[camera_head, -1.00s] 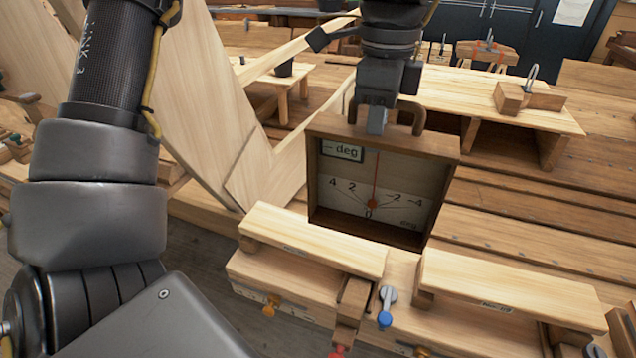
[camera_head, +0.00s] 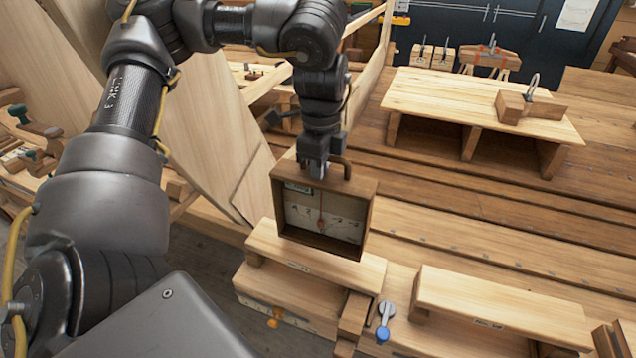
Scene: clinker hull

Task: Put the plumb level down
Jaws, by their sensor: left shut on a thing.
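The plumb level (camera_head: 345,228) is a brown wooden box with a pale dial face, a red needle and a handle on top. My left gripper (camera_head: 318,170) is shut on it at the handle and holds it about upright, slightly tilted in the picture. The lower edge of the level overlaps the left pale wooden block (camera_head: 268,243) on the bench. I cannot tell whether it touches that block or hangs above it. My right gripper is not in view.
A second pale block (camera_head: 500,308) lies to the right, with a blue-tipped clamp lever (camera_head: 384,322) between the blocks. A low wooden shelf (camera_head: 440,98) carrying a small block with a metal loop (camera_head: 528,104) stands behind. Large hull planks (camera_head: 195,110) rise at left. The slatted bench right of the level is clear.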

